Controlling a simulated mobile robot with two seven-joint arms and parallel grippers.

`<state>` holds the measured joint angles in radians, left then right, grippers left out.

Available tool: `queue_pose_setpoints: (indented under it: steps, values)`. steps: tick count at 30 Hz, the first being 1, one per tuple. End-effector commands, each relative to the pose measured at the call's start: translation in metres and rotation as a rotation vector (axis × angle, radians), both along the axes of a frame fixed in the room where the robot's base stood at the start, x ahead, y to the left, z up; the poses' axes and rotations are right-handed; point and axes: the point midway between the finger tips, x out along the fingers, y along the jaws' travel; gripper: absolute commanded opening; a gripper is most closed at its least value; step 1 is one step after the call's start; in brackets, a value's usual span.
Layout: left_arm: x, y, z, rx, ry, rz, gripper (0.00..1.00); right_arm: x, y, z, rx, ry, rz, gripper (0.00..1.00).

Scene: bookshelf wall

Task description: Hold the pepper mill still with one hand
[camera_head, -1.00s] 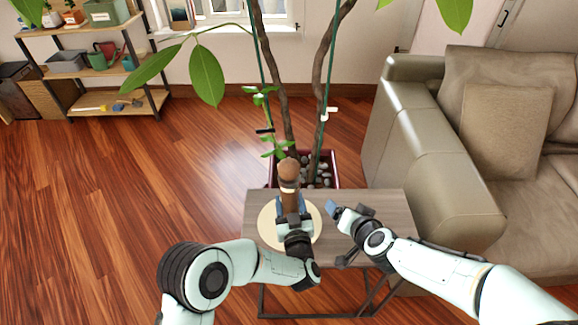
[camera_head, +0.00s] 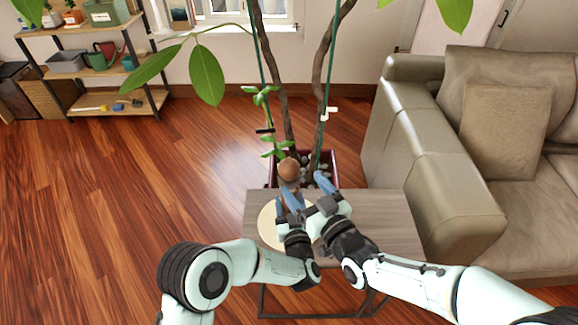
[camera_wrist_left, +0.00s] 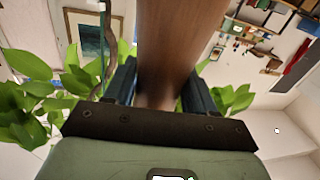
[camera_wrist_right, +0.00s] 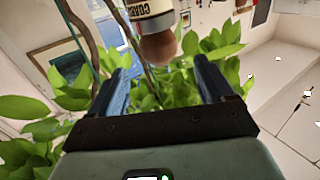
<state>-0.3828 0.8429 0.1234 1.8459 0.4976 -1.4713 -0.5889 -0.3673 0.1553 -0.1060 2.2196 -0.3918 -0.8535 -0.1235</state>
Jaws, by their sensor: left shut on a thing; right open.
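The pepper mill (camera_head: 289,170) is brown wood with a round knob on top. It stands upright over a pale round board on the small table, its lower body hidden by my grippers. My left gripper (camera_head: 287,208) is shut on its body, which shows between the fingers in the left wrist view (camera_wrist_left: 165,50). My right gripper (camera_head: 305,187) is open beside the mill's upper part. In the right wrist view the mill's knob (camera_wrist_right: 158,48) and a pale lettered band (camera_wrist_right: 150,10) show at the top, with the fingers apart from it.
The pale round board (camera_head: 268,225) lies on the grey-brown table (camera_head: 385,215). A potted plant (camera_head: 328,165) with tall stems stands just behind. A beige sofa (camera_head: 430,150) is close on the right. Open floor (camera_head: 120,200) lies to the left; a shelf (camera_head: 95,75) stands farther back.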

Motion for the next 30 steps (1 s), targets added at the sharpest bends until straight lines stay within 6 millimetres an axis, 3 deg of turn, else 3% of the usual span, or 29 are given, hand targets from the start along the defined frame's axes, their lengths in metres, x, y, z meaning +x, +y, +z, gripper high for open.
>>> queue_pose_setpoints:
  steps: [1,6,12,24,26,29,30]
  values:
    - [-0.002,0.000,-0.007,0.000,0.017,-0.003,0.14,0.010,0.007,-0.001,0.000,0.001,0.002,0.81]
    - [-0.002,0.000,-0.007,0.000,0.017,-0.003,0.14,0.039,0.022,-0.001,-0.002,0.001,0.000,0.81]
    - [-0.002,0.000,-0.007,0.000,0.017,-0.002,0.14,0.061,0.035,-0.001,-0.002,0.001,0.000,0.81]
    - [-0.001,0.000,-0.007,0.000,0.017,-0.002,0.14,0.068,0.038,-0.001,-0.001,0.002,-0.001,0.81]
    - [-0.001,0.000,-0.007,0.000,0.017,-0.002,0.14,0.068,0.038,-0.001,-0.001,0.002,-0.001,0.65]
    - [-0.001,0.000,-0.007,0.000,0.017,-0.002,0.14,0.068,0.038,-0.001,-0.001,0.002,-0.001,0.33]
    - [-0.001,0.000,-0.007,0.001,0.017,-0.002,0.14,0.068,0.038,-0.001,-0.001,0.002,-0.001,0.30]
